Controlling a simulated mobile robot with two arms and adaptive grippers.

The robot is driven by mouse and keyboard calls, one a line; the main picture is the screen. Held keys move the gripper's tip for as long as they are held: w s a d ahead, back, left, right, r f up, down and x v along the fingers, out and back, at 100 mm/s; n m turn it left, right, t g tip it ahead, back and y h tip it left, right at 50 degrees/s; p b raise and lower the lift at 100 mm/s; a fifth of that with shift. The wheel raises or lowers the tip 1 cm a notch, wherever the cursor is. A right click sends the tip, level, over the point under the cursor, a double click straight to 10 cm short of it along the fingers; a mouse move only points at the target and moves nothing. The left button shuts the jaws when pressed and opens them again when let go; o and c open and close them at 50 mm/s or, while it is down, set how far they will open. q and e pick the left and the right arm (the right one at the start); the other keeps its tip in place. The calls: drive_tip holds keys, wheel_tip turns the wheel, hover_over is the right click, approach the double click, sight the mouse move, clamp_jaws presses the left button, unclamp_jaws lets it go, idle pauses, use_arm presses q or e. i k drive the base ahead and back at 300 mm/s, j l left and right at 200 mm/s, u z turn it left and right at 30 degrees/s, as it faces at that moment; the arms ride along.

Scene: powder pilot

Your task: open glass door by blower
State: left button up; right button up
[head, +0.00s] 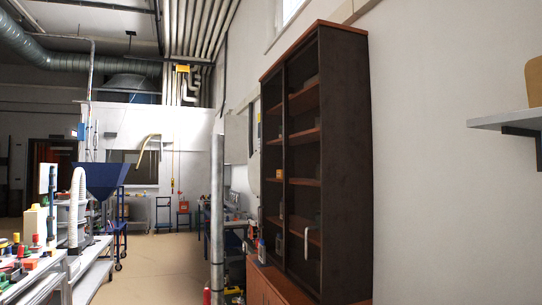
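A tall dark cabinet (345,150) with a reddish-brown top stands against the right wall in the head view. Its front has two narrow glass doors, and shelves show through them. The right glass door (304,185) appears shut, with a pale upright handle (306,243) low on it. The left glass door (272,150) also appears shut, with a small pale handle (281,210). A pale ribbed hose (76,205) rises from a bench at the left; I cannot tell whether it belongs to the blower. Neither of my grippers is in view.
A wooden base cabinet (265,286) stands under the glass doors. A bench (40,280) with colourful small parts and a blue hopper (100,178) are at the left. A grey vertical pipe (217,220) stands left of the cabinet. The tan floor (155,265) between is clear.

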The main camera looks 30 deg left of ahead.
sight(283, 266)
drive_tip(key=i+j+u, duration=0.15)
drive_tip(key=j, duration=0.25)
drive_tip(key=i+j+u, duration=0.2)
drive_tip(key=j, duration=0.15)
drive_tip(key=i+j+u, duration=0.2)
drive_tip(key=j+u, duration=0.2)
drive_tip(key=i+j+u, duration=0.6)
drive_tip(key=u, duration=0.2)
drive_tip(key=i+j+u, duration=0.2)
drive_tip(key=i+u, duration=0.2)
drive_tip(key=i+j, duration=0.15)
drive_tip(key=i, duration=0.55)
drive_tip(key=i+j, duration=0.2)
drive_tip(key=i, duration=0.5)
drive_tip(key=i+z, duration=0.2)
